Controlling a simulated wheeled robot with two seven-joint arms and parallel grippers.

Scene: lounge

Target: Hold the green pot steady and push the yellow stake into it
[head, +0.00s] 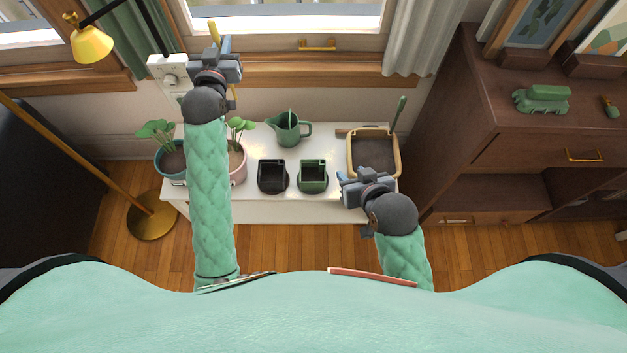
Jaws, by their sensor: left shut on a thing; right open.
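The green pot (313,178) is a small square pot on the white table, beside a similar black pot (272,177). My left gripper (222,62) is raised high at the back left, in front of the window sill. It is shut on the yellow stake (214,32), whose upper end sticks up above the jaws; the jaws hide its middle. My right gripper (345,185) is open just right of the green pot, apart from it as far as I can tell.
The white table (300,212) also carries a green watering can (289,129), a tray of soil (374,153) with a green-handled tool, and potted plants (171,155) at left. A gold floor lamp (152,216) stands left; a brown cabinet (480,130) stands right.

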